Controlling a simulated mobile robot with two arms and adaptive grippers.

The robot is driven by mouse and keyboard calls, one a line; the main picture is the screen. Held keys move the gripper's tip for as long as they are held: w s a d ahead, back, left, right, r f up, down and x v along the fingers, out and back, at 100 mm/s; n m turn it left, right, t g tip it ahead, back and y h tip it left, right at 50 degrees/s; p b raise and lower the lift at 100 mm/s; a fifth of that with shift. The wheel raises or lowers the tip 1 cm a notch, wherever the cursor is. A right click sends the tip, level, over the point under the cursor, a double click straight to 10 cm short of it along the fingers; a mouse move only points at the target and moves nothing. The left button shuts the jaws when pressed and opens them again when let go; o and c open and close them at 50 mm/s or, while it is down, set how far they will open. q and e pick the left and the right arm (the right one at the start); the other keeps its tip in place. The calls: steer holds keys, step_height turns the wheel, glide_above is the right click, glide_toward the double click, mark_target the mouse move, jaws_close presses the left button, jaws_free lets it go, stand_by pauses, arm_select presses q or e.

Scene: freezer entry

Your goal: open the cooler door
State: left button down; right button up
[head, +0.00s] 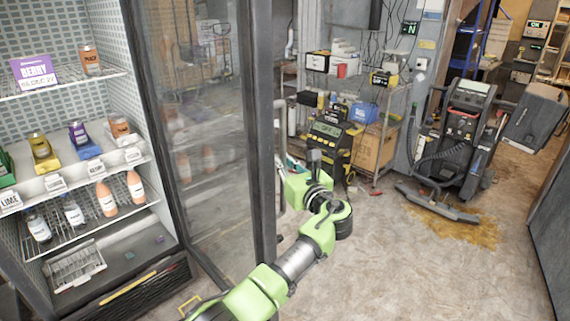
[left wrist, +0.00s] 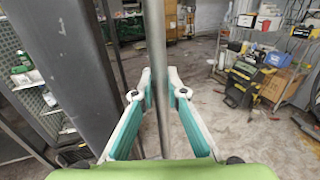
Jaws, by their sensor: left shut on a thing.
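The cooler door (head: 258,120) is a tall glass panel in a dark grey frame. It stands swung out from the cooler, whose shelves show uncovered to its left in the head view. Its handle is a vertical metal bar (head: 282,150) along the free edge, and it also crosses the left wrist view (left wrist: 155,50). My left gripper (left wrist: 159,92) is shut on the handle, one teal-padded finger on each side of the bar. In the head view the fingers are mostly hidden by my green wrist. My right gripper is not in view.
The cooler shelves (head: 75,180) hold bottles and small boxes. A yellow-and-black machine (head: 328,140) and a wire rack (head: 390,130) stand behind the door. A floor-cleaning machine (head: 462,130) stands at the right beside a brown spill (head: 460,228). The floor (head: 390,270) in front is clear.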

mark_target(284, 130)
arm_select(q)
steer(key=shift+s+a+f, duration=0.1)
steer(key=shift+a+f, duration=0.05)
steer(key=c, duration=2)
jaws_free()
steer(key=shift+c, duration=0.2)
step_height(284, 130, up, 10)
steer(key=shift+r, duration=0.1)
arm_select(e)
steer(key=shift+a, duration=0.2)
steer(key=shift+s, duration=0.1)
